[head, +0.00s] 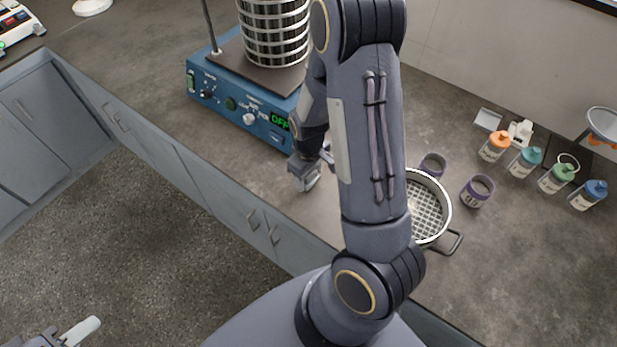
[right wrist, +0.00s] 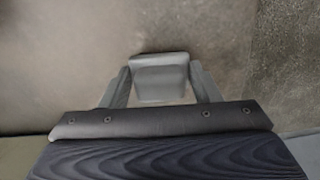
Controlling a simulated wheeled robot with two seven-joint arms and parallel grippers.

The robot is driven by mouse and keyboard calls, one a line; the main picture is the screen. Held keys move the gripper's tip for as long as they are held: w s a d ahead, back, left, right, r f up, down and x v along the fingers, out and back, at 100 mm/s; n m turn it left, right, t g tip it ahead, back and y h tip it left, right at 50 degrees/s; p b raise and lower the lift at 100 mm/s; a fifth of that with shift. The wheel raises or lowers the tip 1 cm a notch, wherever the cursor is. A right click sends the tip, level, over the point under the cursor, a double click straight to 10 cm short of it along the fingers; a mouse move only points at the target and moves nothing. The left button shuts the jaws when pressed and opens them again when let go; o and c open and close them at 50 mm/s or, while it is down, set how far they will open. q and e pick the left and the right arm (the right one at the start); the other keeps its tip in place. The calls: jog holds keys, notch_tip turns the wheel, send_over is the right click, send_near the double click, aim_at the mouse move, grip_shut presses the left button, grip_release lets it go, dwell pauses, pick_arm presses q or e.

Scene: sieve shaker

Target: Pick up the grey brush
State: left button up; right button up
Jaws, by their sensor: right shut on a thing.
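A light grey block-shaped thing, seemingly the grey brush (right wrist: 160,80), sits between the two fingers of my right gripper (right wrist: 161,72) in the right wrist view. The fingers press on its left and right sides, so the gripper is shut on it. In the head view my right gripper (head: 304,178) is low over the counter, in front of the blue shaker. My arm hides part of that area, and I cannot make out the brush clearly there. My left gripper (head: 62,336) is at the bottom left corner, partly cut off; its jaw opening cannot be judged.
The blue sieve shaker (head: 232,106) with a sieve stack (head: 275,32) stands behind my right gripper. A round sieve pan (head: 428,208), two purple cups (head: 477,190) and several capped bottles (head: 527,162) stand to the right. The counter's front edge runs just below the gripper.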

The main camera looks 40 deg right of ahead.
jog(key=shift+r, duration=0.1)
jog(key=shift+c, duration=0.5)
jog(key=shift+w+r, duration=0.1)
jog(key=shift+r, duration=0.1)
notch_tip(320, 180, up, 2)
jog(key=shift+r+b, duration=0.2)
jog(key=shift+b, duration=0.15)
jog(key=s+a+r, duration=0.2)
jog(key=a+r, duration=0.8)
jog(key=a, duration=0.4)
jog(key=shift+s, duration=0.35)
jog(key=shift+d, duration=0.1)
